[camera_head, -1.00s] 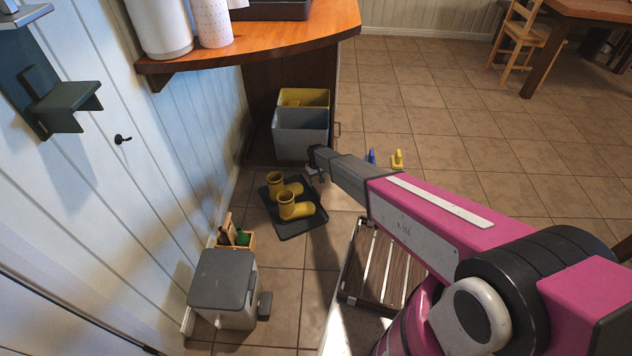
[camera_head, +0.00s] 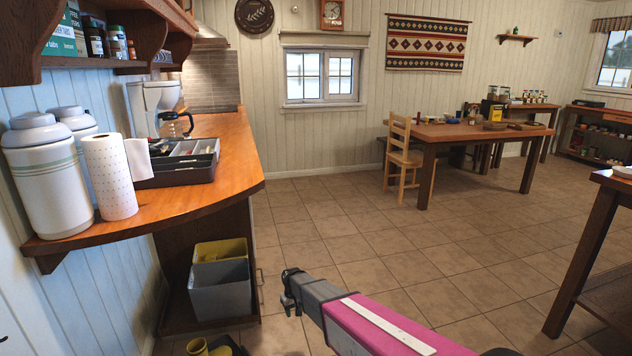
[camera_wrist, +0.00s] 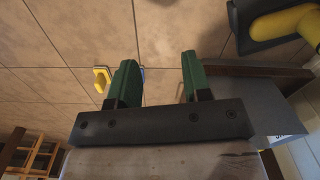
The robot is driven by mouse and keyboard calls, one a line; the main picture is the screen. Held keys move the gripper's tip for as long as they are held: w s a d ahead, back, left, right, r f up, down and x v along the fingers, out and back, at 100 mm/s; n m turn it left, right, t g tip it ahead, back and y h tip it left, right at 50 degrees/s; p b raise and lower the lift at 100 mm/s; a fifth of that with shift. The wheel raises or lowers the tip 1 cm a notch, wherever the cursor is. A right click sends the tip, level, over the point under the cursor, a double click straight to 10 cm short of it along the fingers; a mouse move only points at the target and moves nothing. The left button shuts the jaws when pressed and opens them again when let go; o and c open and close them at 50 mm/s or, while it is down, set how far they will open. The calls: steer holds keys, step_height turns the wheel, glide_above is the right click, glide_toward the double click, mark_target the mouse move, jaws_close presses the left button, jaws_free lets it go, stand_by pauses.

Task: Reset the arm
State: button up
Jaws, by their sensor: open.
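My pink arm reaches in from the bottom of the head view, with my gripper (camera_head: 290,292) at its end over the floor, right of the grey and yellow bins. The black utensil tray (camera_head: 180,163) sits on the wooden counter at the left, away from my gripper. Utensils lie in it, too small to tell apart.
A paper towel roll (camera_head: 109,177), a white canister (camera_head: 48,175) and a coffee maker (camera_head: 160,108) stand on the counter (camera_head: 200,200). A grey bin (camera_head: 220,290) and a yellow bin (camera_head: 220,250) stand below. Tiled floor is clear toward the table (camera_head: 470,133) and chair (camera_head: 402,160).

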steer(key=s+d+r+m, duration=0.2)
steer(key=s+d+r, duration=0.8)
steer(key=d, duration=0.4)
steer(key=s+d+r+m, duration=0.3)
steer(key=s+d+r, duration=0.6)
steer(key=d+r, duration=0.3)
steer(key=d, duration=0.2)
steer(key=shift+s+d+r, duration=0.35)
steer(key=shift+s+r, duration=0.05)
